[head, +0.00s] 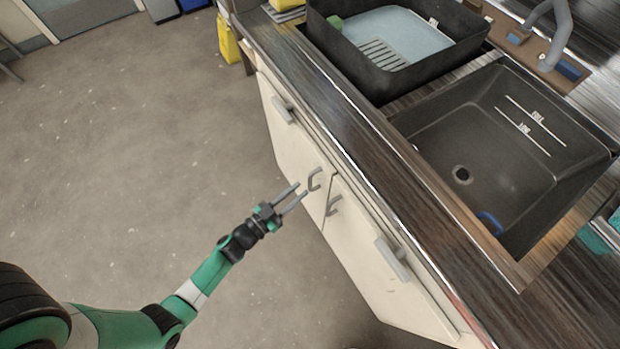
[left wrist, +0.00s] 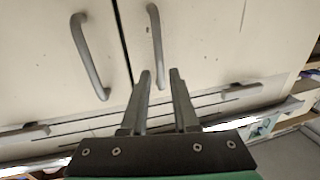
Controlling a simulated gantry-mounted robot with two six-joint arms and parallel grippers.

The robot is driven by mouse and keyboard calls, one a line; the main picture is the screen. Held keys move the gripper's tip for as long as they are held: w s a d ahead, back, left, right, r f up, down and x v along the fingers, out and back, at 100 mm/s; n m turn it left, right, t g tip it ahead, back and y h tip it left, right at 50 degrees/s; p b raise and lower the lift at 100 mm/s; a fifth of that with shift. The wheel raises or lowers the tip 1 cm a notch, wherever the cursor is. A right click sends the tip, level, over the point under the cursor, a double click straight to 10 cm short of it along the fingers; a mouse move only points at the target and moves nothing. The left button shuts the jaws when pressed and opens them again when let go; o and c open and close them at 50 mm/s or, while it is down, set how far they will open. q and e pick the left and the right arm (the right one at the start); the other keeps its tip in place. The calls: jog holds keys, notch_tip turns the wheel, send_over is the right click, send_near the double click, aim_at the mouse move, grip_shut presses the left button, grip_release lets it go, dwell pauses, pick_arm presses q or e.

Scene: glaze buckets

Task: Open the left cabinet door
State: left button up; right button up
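The left cabinet door (head: 290,147) is closed under the counter, with a grey bar handle (head: 314,180) near the seam between the doors. The right door (head: 352,240) is closed too, with its own handle (head: 334,206). My left gripper (head: 301,190) is open and empty, its fingers pointing at the left door's handle. In the left wrist view, which looks upside down, that handle (left wrist: 155,40) lines up with the gap between the fingertips (left wrist: 160,76); whether it is between them is unclear. The right door's handle (left wrist: 88,58) is further left there. My right gripper is not in view.
Drawer handles (head: 283,110) and (head: 391,259) stick out above the doors. The dark wooden counter (head: 350,115) overhangs, with a black sink (head: 480,155) and a black tub (head: 400,75). The concrete floor (head: 130,160) before the doors is clear.

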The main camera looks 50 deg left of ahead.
aim_at(309, 183)
pick_arm(q)
jog(key=w+b, duration=0.1)
jog(key=w, duration=0.4)
jog(key=shift+w, duration=0.3)
grip_shut()
jog(key=shift+a, duration=0.1)
dwell(0.9)
